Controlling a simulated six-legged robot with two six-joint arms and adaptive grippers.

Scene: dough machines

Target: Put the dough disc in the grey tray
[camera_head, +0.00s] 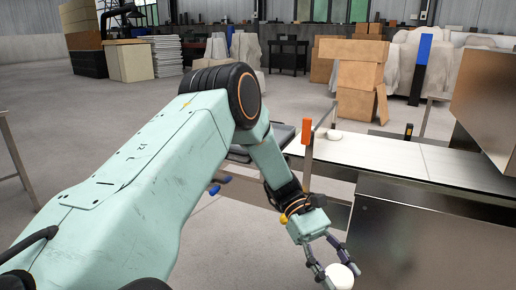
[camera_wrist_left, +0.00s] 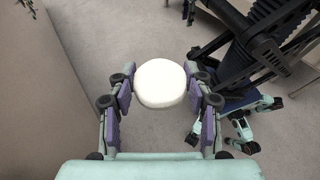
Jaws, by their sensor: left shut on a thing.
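My left gripper (camera_head: 334,262) is shut on a round white dough disc (camera_head: 340,277) at the bottom of the head view, held in the air beside the metal machine. In the left wrist view the dough disc (camera_wrist_left: 160,83) sits between the two fingers of my left gripper (camera_wrist_left: 160,88), with floor beneath it. A dark grey tray-like thing (camera_head: 284,137) shows behind my left forearm, partly hidden; I cannot tell for sure that it is the grey tray. My right gripper is not in view.
A white conveyor belt (camera_head: 385,153) carries another pale round piece (camera_head: 334,135) at its far end. An orange-topped post (camera_head: 307,132) stands at its near edge. A metal machine housing (camera_head: 420,235) fills the lower right. Boxes (camera_head: 358,85) stand behind.

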